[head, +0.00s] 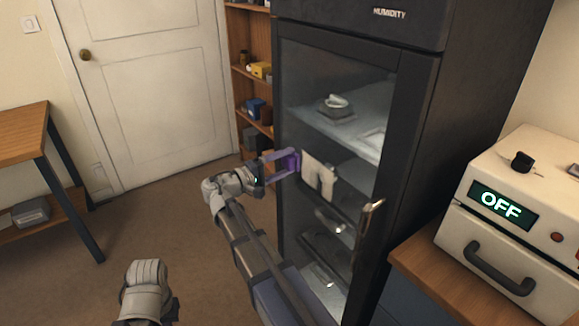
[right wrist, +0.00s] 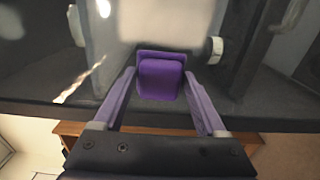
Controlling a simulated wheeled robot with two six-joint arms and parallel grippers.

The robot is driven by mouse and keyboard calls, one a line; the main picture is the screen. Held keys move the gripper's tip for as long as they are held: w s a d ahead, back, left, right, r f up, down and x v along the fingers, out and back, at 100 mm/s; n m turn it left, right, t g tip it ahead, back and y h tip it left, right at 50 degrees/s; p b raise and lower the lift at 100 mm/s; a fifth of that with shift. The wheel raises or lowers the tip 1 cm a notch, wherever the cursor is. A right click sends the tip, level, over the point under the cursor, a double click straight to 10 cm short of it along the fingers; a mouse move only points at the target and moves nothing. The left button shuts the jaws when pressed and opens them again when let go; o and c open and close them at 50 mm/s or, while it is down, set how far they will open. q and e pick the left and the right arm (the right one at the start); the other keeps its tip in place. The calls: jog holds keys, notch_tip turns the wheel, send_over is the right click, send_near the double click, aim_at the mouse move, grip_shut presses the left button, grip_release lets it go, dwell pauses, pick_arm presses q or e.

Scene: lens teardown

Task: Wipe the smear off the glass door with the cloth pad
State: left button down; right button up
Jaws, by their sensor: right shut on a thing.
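My right gripper (head: 280,163) has its purple fingers closed on a purple block, which I take to be the cloth pad (right wrist: 160,78). The pad is held at the left part of the glass door (head: 318,110) of the dark cabinet. It looks close to or against the glass; exact contact is hard to tell. A pale beige patch (head: 318,172) shows just right of the pad, and a pale area (right wrist: 170,25) lies beyond it in the right wrist view. I cannot tell whether this is the smear or something behind the glass. My left gripper is not visible, only part of its arm.
The door has a metal handle (head: 366,222) on its right side. A white device (head: 520,215) reading OFF stands on a wooden counter to the right. A wooden shelf (head: 245,75) stands left of the cabinet. A table (head: 25,135) is at far left, with open floor between.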

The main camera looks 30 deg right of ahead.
aim_at(317, 172)
jog(key=shift+w+d+r+p, duration=0.1)
jog(key=shift+r+p, duration=0.75)
jog(key=shift+s+f, duration=0.1)
jog(key=shift+s, duration=0.35)
jog(key=shift+s+d, duration=0.1)
jog(key=shift+s, duration=1.2)
jog(key=shift+s, duration=0.1)
jog(key=shift+s+d, duration=0.1)
jog(key=shift+s, duration=1.5)
jog(key=shift+s, duration=0.15)
jog(key=shift+s+d, duration=0.2)
jog(key=shift+s, duration=1.4)
